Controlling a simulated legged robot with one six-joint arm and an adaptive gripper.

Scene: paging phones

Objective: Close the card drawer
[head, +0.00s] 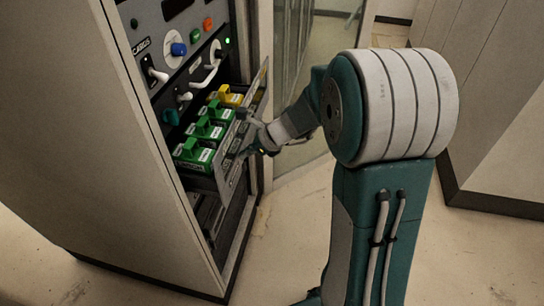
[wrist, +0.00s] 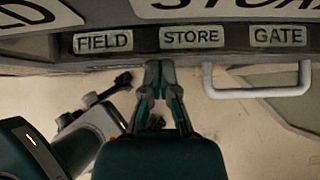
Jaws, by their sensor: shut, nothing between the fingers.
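The card drawer (head: 230,168) stands pulled out from the tall cabinet in the head view. Green card blocks (head: 194,153) and a yellow one (head: 230,97) sit inside it. In the wrist view the drawer front (wrist: 110,22) spans the top, with labels FIELD, STORE and GATE and a pale bar handle (wrist: 257,92) at the right. My gripper (wrist: 160,64) is shut and empty, its tips at the lower edge of the front below the STORE label. In the head view my gripper (head: 254,150) is by the outer side of the front. I cannot tell whether it touches.
The cabinet (head: 115,170) has a control panel (head: 185,50) with knobs and levers above the drawer. A lower compartment (head: 208,215) shows beneath it. A glass panel (head: 325,60) stands behind my arm. The floor (head: 285,235) in front is clear.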

